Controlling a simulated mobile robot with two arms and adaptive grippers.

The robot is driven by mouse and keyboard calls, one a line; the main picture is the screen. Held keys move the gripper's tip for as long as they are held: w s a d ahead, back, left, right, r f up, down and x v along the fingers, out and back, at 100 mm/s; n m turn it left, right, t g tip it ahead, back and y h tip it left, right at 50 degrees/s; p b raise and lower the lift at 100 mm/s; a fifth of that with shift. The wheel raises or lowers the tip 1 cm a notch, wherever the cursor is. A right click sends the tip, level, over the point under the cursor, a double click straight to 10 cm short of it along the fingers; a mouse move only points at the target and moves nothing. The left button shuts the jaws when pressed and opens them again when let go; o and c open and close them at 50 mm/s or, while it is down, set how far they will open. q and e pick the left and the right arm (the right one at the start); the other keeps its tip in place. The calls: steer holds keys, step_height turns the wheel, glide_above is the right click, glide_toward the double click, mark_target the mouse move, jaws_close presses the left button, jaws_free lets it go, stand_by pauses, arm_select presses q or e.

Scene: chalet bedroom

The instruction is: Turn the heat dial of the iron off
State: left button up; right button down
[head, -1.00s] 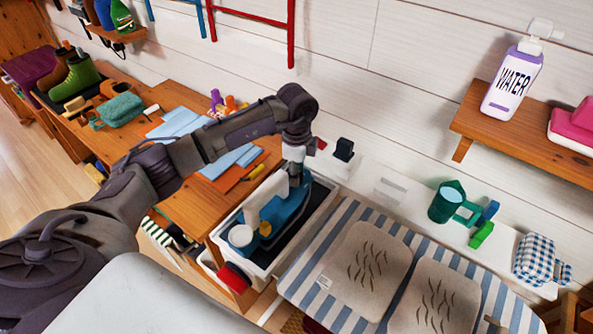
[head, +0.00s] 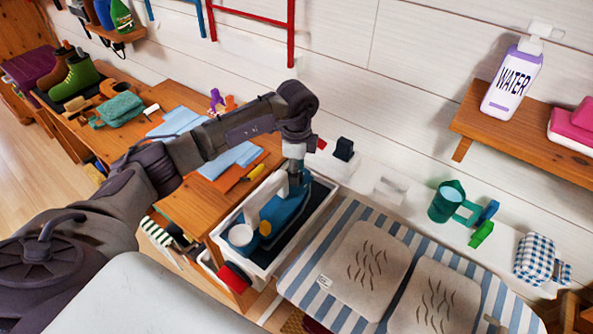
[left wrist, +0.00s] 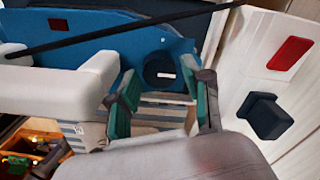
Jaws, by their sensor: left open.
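The blue iron (head: 286,212) lies in a white bin with a dark lining, and its far end is partly hidden by my left gripper (head: 297,188). The left wrist view shows the iron's blue body (left wrist: 95,50) close up, with a round dark dial (left wrist: 160,72) carrying a small white mark. A thick white part, seemingly the iron's handle (left wrist: 60,92), is left of the fingers. My left gripper (left wrist: 167,84) is open, its two green-padded fingers on either side of the dial in the picture. I cannot tell whether they touch it. My right gripper is not in view.
The white bin (head: 323,212) stands between the wooden bench (head: 190,205) and a striped board (head: 345,218) with two beige pads. A black block (head: 344,149) sits on the white ledge behind. A yellow-handled tool (head: 252,172) lies on the bench.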

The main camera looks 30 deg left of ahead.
arm_select(q)
step_height(320, 180, up, 11)
steer(key=shift+r, duration=0.2)
steer(key=shift+f, duration=0.1)
stand_by(0.5)
